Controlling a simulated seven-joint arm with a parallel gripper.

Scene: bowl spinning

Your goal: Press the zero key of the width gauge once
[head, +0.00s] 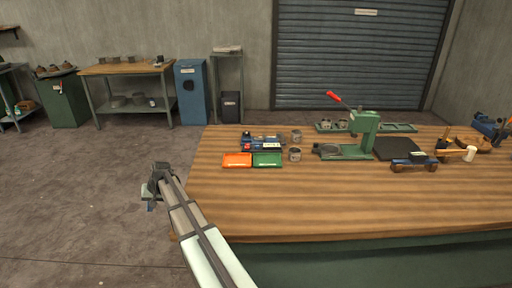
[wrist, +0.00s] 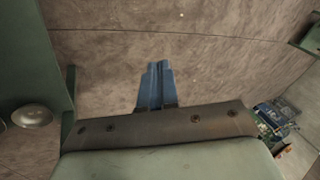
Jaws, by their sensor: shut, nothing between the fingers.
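A blue device with a pale label or display and a red spot (head: 262,143) stands at the left back of the wooden workbench (head: 300,205). It may be the width gauge; its keys are too small to make out. My gripper (head: 151,203) is left of the bench's left edge, over the concrete floor, well apart from the device. In the wrist view its blue fingers (wrist: 156,82) are together and empty, with floor behind them. Small blue and green things (wrist: 275,118) show at the right of the wrist view, too unclear to name.
Orange (head: 237,160) and green (head: 268,160) trays lie in front of the blue device. Grey cups (head: 295,154) stand to its right. A green press (head: 362,135) with a red-tipped lever rises mid-bench. A dark blue tool (head: 413,163) lies right. The bench's front is clear.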

